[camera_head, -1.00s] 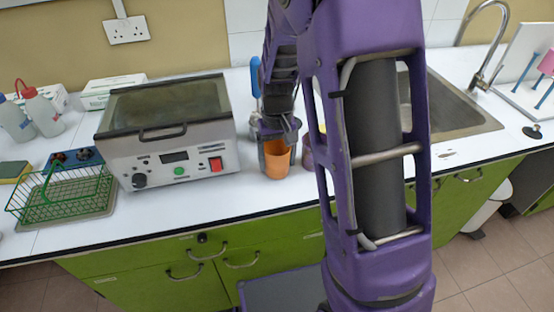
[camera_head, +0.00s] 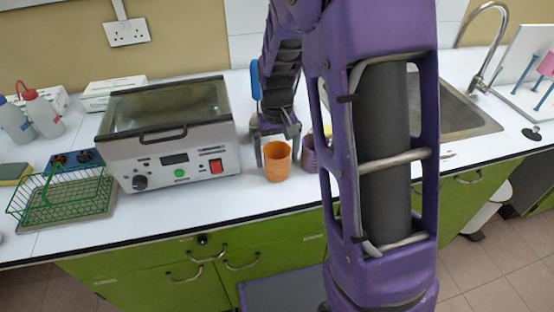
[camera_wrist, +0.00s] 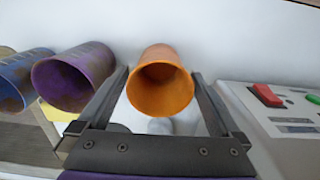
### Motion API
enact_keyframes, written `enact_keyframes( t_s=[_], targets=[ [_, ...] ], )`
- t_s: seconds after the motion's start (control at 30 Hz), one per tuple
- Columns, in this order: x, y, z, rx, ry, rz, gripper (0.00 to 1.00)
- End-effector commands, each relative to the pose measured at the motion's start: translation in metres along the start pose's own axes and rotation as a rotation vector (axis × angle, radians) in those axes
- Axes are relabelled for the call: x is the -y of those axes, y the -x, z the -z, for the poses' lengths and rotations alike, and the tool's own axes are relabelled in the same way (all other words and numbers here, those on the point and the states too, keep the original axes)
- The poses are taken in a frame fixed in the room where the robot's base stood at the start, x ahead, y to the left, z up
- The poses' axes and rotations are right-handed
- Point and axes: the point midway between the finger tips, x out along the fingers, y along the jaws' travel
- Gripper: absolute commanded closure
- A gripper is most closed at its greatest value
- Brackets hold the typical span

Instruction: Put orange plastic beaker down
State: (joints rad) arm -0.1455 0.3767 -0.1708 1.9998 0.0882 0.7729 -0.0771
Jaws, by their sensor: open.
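The orange plastic beaker (camera_head: 277,161) stands upright on the white worktop, just right of the silver water bath. It also shows in the wrist view (camera_wrist: 160,84), between the two fingers, with its open mouth towards the camera. My gripper (camera_head: 276,139) is open just behind and around the beaker. In the wrist view my gripper (camera_wrist: 161,84) has a finger on each side of the beaker, with visible gaps between the fingers and its sides.
A purple beaker (camera_wrist: 74,77) stands close beside the left finger, with a blue beaker (camera_wrist: 20,80) further left. The water bath (camera_head: 168,135) stands left of the orange beaker. A green wire basket (camera_head: 62,196) is at the far left, and the sink (camera_head: 455,110) is at right.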

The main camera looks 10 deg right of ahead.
Motion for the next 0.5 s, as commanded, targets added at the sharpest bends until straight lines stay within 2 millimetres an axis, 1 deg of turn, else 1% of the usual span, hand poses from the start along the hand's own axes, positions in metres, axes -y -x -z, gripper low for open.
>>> enact_keyframes(
  t_s=[0.03,0.23,0.4,0.5],
  targets=[
    [0.000,0.015,0.001,-0.007,0.000,0.001,0.00],
    [0.000,0.059,0.001,-0.006,0.000,0.000,0.00],
    [0.000,0.084,0.001,-0.004,0.000,0.001,0.00],
    [0.000,0.092,0.000,-0.002,0.000,0.000,0.00]
  ],
)
